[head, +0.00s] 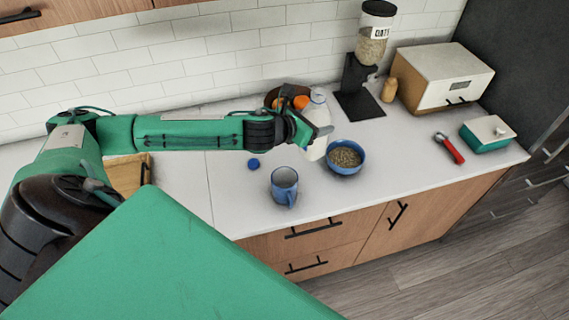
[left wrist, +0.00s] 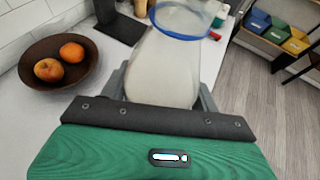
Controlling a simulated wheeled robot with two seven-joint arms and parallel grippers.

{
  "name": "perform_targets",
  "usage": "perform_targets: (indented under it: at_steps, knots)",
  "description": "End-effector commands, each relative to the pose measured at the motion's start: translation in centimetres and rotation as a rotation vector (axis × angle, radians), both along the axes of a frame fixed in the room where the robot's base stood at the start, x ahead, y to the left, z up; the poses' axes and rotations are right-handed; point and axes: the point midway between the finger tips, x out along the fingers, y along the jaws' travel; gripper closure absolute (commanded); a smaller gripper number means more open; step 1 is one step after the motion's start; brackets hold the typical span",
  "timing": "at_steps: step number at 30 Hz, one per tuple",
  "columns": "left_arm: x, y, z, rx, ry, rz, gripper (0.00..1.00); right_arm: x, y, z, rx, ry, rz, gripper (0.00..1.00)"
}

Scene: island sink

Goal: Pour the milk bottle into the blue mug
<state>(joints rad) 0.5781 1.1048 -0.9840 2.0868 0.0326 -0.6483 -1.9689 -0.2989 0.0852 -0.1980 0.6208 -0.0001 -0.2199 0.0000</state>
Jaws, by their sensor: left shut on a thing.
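The milk bottle (head: 320,110) is clear with white milk in it and stands close behind the blue bowl in the head view. My left gripper (head: 317,138) is shut on the bottle. The left wrist view shows the bottle (left wrist: 165,65) between my fingers. The blue mug (head: 285,184) stands upright on the counter, in front and to the left of the bottle, with its handle toward the front edge. I cannot tell whether the bottle touches the counter. My right gripper is not in view.
A blue bowl (head: 345,158) of grain stands right of the mug. A blue cap (head: 254,164) lies on the counter. A fruit bowl (left wrist: 58,62) is behind the bottle. A bread box (head: 437,75), red-handled tool (head: 449,148) and butter dish (head: 487,134) are at right.

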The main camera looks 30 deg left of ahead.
Motion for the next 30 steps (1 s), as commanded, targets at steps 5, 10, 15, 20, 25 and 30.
perform_targets:
  at_steps: [5, 10, 15, 20, 25, 30]
  knots:
    - [-0.2, 1.8, -0.1, 0.006, 0.0, -0.113, 0.61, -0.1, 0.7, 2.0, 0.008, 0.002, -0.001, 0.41]
    - [-1.1, 3.8, -1.3, 0.006, 0.003, -0.223, 0.61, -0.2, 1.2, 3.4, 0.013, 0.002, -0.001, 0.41]
    - [-1.8, 4.8, -2.0, 0.001, 0.001, -0.279, 0.61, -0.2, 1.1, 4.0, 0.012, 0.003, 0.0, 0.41]
    - [-2.3, 5.7, -2.4, -0.003, 0.001, -0.312, 0.61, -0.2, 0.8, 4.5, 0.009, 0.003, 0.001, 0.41]
    - [-2.6, 6.2, -2.7, -0.005, 0.002, -0.337, 0.61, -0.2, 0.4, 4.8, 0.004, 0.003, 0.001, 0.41]
    - [-3.0, 7.1, -2.9, -0.004, 0.004, -0.349, 0.61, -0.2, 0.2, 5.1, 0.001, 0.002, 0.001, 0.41]
